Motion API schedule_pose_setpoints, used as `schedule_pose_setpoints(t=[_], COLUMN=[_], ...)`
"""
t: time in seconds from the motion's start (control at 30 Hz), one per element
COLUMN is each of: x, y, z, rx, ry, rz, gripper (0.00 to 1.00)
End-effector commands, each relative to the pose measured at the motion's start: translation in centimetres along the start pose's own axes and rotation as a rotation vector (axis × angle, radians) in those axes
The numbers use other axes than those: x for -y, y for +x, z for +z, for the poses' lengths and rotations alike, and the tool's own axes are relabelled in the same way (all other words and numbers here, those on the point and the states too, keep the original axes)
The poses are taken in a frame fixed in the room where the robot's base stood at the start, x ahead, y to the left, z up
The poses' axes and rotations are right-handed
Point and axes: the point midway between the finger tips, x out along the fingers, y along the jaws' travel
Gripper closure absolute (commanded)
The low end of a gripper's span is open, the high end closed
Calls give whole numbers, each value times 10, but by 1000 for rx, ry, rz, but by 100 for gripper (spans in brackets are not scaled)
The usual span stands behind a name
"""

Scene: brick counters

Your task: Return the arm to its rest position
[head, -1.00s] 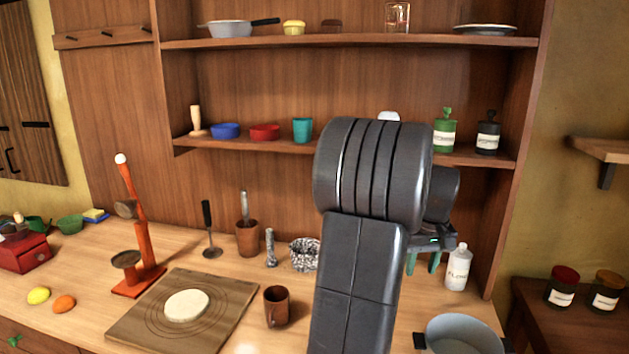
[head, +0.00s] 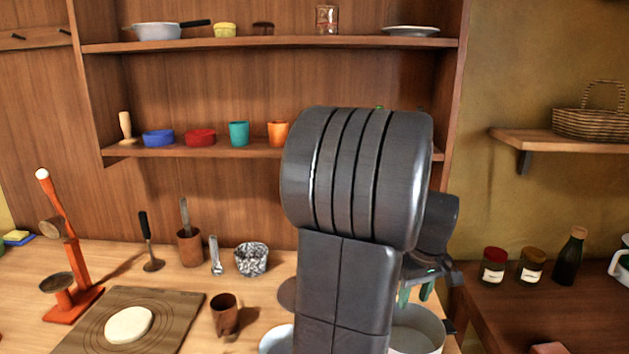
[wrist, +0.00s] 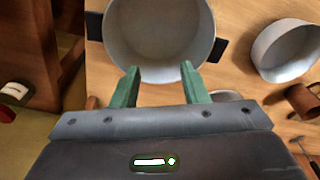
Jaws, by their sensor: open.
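My gripper (wrist: 162,85) is open and empty in the wrist view, its two green fingers spread apart. The fingertips overlap the near rim of a grey pot (wrist: 150,35) with dark handles in that picture; I cannot tell the height between them. In the head view my gripper (head: 415,292) is partly hidden behind my dark arm, at the right end of the counter. The pot (head: 418,332) stands just below it. My arm is raised and bent in the middle of the head view and hides part of the shelf and counter.
A second pale pot (wrist: 287,50) stands close to the first. A brown mug (head: 226,315), a board (head: 180,318) with dough and a red-orange stand (head: 72,262) are to the left. Jars and a dark bottle (head: 570,257) stand on the right counter. Shelves (head: 200,150) rise behind.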

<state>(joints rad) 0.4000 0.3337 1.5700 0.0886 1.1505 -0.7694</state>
Motion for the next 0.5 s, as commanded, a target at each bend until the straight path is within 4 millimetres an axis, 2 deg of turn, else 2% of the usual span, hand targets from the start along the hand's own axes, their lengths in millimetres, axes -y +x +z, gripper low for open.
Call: schedule_pose_setpoints(t=[0.2, 0.5], x=[0, 0], y=[34, 48], z=[4, 6], rx=[2, 0], ry=[2, 1], rz=[-2, 0], gripper=[60, 60])
